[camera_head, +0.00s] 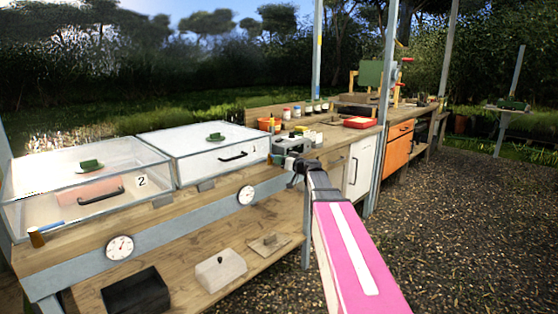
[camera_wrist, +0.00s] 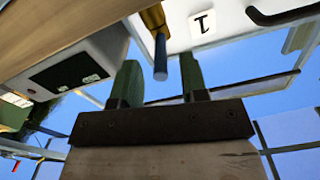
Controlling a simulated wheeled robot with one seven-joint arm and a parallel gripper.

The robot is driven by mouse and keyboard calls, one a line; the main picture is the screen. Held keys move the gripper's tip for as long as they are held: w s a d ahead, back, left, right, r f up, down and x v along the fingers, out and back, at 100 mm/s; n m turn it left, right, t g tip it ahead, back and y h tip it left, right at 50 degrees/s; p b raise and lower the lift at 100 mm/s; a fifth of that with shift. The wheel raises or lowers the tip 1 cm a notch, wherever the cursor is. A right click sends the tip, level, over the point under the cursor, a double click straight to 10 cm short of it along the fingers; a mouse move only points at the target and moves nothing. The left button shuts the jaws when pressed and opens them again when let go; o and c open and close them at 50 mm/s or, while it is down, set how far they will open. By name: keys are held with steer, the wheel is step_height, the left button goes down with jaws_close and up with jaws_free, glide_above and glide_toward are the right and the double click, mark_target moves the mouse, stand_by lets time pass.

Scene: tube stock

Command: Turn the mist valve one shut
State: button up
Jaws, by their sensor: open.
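Mist valve one shows in the wrist view as a brass-coloured body (camera_wrist: 152,18) with a blue lever (camera_wrist: 160,57), beside a white label marked 1 (camera_wrist: 202,23). The lever points down the picture into the gap between my gripper's fingers (camera_wrist: 159,68). The two green fingers are open, one on each side of the lever, with visible gaps on both sides. In the head view my gripper (camera_head: 281,157) is at the front right corner of the right-hand clear-lidded box (camera_head: 200,165); valve one cannot be made out there.
Two dial gauges (camera_head: 120,247) (camera_head: 246,195) are on the bench's front rail. Bottles and a red tray (camera_head: 360,123) stand farther right. Gravel (camera_head: 460,210) lies open at right.

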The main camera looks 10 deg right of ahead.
steer(key=shift+x, duration=1)
jaws_close()
